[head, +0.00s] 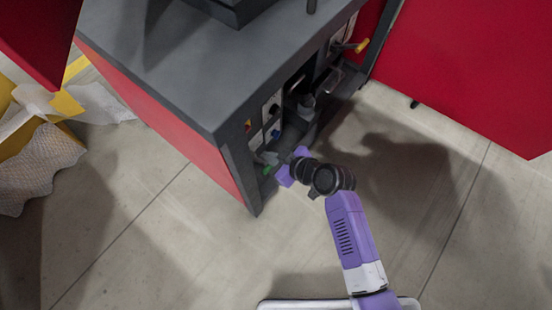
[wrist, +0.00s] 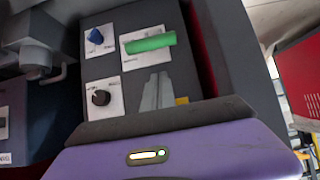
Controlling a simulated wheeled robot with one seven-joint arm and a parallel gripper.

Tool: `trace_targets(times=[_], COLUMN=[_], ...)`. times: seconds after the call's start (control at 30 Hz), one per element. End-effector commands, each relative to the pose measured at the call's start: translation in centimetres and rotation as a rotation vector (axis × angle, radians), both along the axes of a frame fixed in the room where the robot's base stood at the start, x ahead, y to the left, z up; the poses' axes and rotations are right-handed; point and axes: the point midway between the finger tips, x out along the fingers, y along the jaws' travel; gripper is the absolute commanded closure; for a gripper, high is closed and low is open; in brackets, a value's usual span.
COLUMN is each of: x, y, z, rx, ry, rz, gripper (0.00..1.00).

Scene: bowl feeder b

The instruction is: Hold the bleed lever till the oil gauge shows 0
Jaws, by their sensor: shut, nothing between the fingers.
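A green lever handle (wrist: 150,42) lies across a white labelled plate on the dark panel in the wrist view. Its green also shows low at the cabinet's near corner in the head view (head: 267,170). Its label is too small to read, so I cannot tell for sure that it is the bleed lever. My gripper (wrist: 157,78) is shut and empty, its grey fingertips just below the green handle in the picture. Whether they touch it is unclear. In the head view my gripper (head: 268,158) is at the cabinet's open front. I cannot make out the oil gauge.
A blue knob (wrist: 95,37) and a black knob (wrist: 101,97) sit on plates left of the green handle. A yellow lever (head: 362,45) sticks out farther along the cabinet (head: 170,60). Red panels stand at the right. The floor in front is clear.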

Motion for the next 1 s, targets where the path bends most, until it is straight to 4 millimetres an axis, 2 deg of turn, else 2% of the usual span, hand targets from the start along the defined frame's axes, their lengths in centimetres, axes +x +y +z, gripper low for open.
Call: trace_targets(times=[0.03, 0.2, 0.77, 1.0], x=[-0.4, -0.7, -0.9, -1.8], y=[-0.4, -0.9, -1.1, -1.8], z=[-1.2, -2.4, -2.8, -3.9], rx=[-0.002, 0.000, -0.001, -0.001], ry=[0.005, 0.003, 0.002, 0.003], rz=[-0.001, -0.002, -0.001, -0.003], gripper=[1.00, 1.00, 1.00, 1.00])
